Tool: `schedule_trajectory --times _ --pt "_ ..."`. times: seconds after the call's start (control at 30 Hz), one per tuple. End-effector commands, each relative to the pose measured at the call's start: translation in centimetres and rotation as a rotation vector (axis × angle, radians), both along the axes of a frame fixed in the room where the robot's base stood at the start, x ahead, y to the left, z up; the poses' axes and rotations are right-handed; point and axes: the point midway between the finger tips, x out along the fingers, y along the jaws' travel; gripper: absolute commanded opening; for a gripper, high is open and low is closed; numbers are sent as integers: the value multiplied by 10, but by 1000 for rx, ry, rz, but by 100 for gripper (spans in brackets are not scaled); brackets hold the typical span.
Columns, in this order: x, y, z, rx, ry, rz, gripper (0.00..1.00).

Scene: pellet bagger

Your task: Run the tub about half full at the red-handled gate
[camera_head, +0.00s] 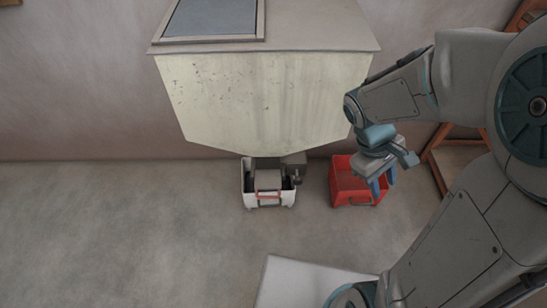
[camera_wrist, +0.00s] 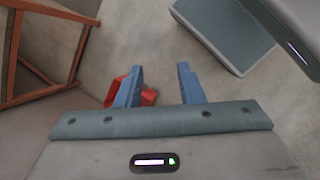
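A cream hopper (camera_head: 265,100) with a lid on top narrows downward to an outlet. Under it on the floor sits a white tub (camera_head: 247,185), partly hidden by the outlet parts. The tub's fill is not clear. A red tub (camera_head: 345,182) stands to its right, with a red bar at its front. My gripper (camera_head: 382,182) hangs over the red tub's right side. In the wrist view my gripper (camera_wrist: 160,68) is open, with the red tub (camera_wrist: 118,88) partly behind one finger.
A wooden rack (camera_head: 436,165) stands right of the red tub; it also shows in the wrist view (camera_wrist: 40,60). A pale flat-topped block (camera_head: 300,285) stands at the front. Open floor (camera_head: 110,230) lies left of the white tub.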

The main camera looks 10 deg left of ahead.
Motion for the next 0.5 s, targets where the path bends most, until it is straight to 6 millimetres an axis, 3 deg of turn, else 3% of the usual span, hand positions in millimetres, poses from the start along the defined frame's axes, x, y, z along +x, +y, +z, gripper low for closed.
schedule_trajectory --times 0.03,0.27,0.5 --pt "6 5 -13 -52 56 98 34" --pt "41 22 -59 -302 280 544 34" --pt "77 59 -111 -592 504 1004 34"
